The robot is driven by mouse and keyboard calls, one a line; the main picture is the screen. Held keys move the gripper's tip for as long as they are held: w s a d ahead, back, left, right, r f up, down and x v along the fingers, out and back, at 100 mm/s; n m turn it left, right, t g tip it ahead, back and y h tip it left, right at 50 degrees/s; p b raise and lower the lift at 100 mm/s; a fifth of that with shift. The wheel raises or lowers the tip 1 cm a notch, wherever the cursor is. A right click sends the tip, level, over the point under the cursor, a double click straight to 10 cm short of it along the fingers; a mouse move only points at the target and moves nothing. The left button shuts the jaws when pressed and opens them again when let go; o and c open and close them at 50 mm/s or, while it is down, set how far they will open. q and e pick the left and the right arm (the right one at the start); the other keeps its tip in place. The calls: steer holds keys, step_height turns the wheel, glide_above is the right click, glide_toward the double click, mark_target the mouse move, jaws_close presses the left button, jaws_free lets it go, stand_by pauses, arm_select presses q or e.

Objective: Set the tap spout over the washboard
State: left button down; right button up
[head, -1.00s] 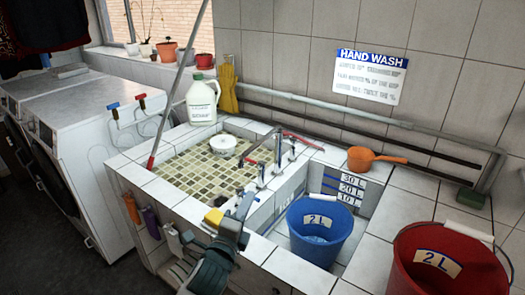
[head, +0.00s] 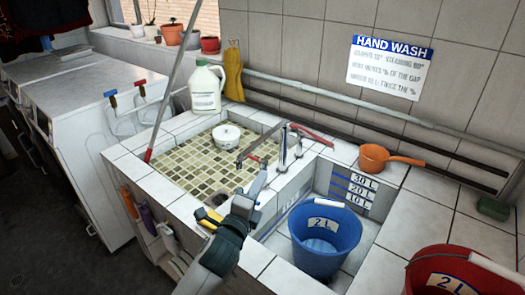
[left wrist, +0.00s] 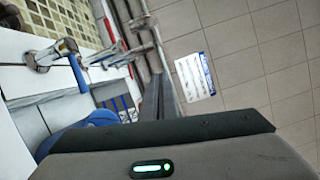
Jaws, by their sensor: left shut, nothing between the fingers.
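The grey tap spout (head: 262,143) reaches left from the tap body (head: 283,152) and hangs over the mosaic-tiled left basin (head: 190,160). I cannot make out a separate ribbed washboard. My left gripper (head: 260,178) is shut and empty, just in front of the tap and below the spout; I cannot tell whether it touches. My right gripper is not in view.
A blue bucket (head: 322,255) stands in the right basin. A red bucket (head: 440,265) and an orange dipper (head: 374,159) are on the right ledge. A white bowl (head: 227,134) sits in the left basin. A white jug (head: 207,90) and a leaning pole (head: 172,90) stand behind.

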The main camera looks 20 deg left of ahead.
arm_select(q)
steer(key=w+a+r+p, duration=0.1)
steer(key=w+a+p, duration=0.2)
steer(key=w, duration=0.8)
steer(key=shift+a+p, duration=0.2)
steer(key=shift+p, duration=0.6)
steer(key=shift+w+a+r, duration=0.1)
steer(key=shift+w+a, duration=0.05)
